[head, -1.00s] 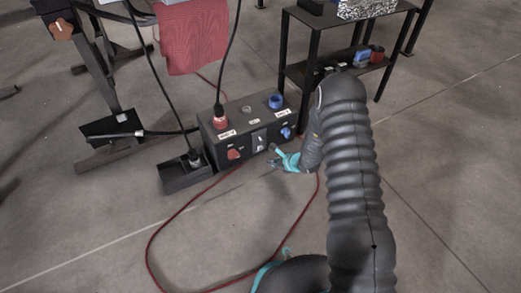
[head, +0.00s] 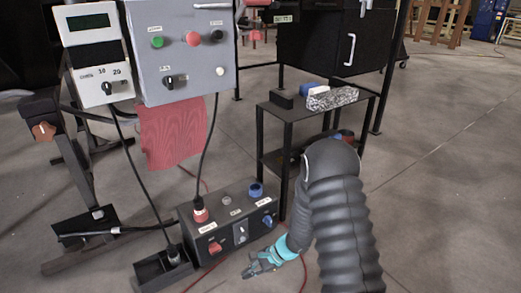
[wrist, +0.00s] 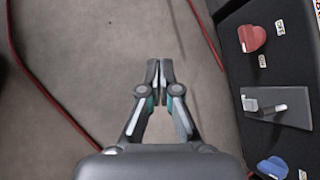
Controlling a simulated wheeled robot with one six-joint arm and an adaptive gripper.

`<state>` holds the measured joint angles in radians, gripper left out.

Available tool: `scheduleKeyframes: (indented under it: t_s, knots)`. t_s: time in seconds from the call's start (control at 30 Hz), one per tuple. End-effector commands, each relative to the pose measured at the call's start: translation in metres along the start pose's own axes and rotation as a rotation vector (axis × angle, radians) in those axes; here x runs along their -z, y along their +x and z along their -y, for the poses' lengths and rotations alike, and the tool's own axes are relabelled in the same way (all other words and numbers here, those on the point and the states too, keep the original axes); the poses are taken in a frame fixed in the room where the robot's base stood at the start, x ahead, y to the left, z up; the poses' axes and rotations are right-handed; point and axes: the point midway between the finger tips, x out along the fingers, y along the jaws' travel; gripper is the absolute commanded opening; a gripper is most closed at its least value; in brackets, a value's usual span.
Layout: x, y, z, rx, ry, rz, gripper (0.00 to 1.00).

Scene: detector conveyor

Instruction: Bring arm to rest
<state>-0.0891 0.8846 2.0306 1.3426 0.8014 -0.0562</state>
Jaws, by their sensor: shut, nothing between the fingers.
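My gripper (head: 262,265) is in the lower middle of the head view, at the end of my dark, ribbed arm. It hangs in front of the black power box (head: 190,222), just off its front face. In the wrist view my gripper (wrist: 159,72) points over bare floor, with its two fingertips together and nothing between them. The box's front panel (wrist: 290,60) is at the right of that view, with a red knob (wrist: 252,38), a switch and a blue knob (wrist: 272,167). I see no contact between gripper and box.
A grey control panel (head: 180,72) with buttons and a red cloth (head: 172,140) below it stand at the left. A small black shelf table (head: 290,115) is behind the box. A red cable (wrist: 70,115) lies on the floor. Open floor (head: 450,200) lies at the right.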

Motion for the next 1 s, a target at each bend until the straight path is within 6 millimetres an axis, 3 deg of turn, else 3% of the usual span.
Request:
scheduleKeyframes:
  t_s: [0.1,0.4,1.0]
  knots:
    - [-0.036,-0.044,-0.008,-0.075,-0.152,-0.004,0.0]
    - [-0.1,-0.142,-0.038,-0.246,-0.482,-0.068,0.0]
    - [-0.183,-0.322,-0.101,-0.486,-0.964,-0.387,0.0]
